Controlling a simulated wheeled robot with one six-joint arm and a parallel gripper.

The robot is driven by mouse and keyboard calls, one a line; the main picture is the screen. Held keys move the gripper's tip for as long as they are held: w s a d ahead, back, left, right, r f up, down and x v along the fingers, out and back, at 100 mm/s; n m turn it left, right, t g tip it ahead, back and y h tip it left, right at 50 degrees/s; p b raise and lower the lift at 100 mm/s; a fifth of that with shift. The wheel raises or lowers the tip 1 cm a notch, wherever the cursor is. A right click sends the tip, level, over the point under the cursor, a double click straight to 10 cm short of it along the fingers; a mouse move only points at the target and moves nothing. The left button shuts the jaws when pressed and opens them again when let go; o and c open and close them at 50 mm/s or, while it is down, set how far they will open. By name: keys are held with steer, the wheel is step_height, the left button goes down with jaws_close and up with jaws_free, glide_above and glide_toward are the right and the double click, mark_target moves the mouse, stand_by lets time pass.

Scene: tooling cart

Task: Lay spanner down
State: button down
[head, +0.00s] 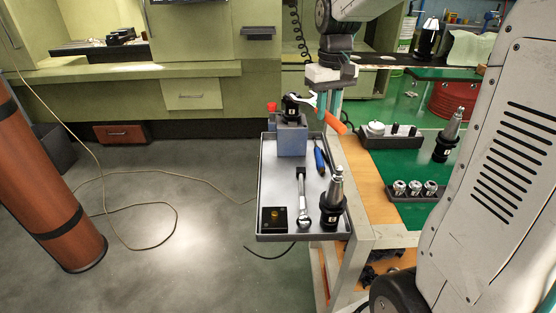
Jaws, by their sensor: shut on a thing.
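My gripper (328,103) hangs over the far right part of the grey tray (275,188), its teal fingers shut on a tool with an orange handle, which I take to be the spanner (336,122). The spanner's pale head points up and left, close to the black tool holder in the blue-grey block. Its orange handle slants down and right, towards the wooden edge of the bench. The fingers hide its middle. It appears raised above the tray; the exact height is hard to tell.
On the tray are the blue-grey block (291,140) with the black holder (291,107), a blue-handled tool (319,160), a chrome wrench (303,205), a black square block (274,220) and an upright tool holder (333,205). The tray's left strip is bare. A green mat (400,165) lies right.

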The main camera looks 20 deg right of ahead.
steer(key=shift+a, duration=0.2)
steer(key=a+f, duration=0.7)
steer(key=m, duration=0.3)
glide_toward(281, 191)
steer(key=shift+f, duration=3.15)
steer(key=c, duration=1.2)
jaws_free()
steer(key=shift+o, duration=0.2)
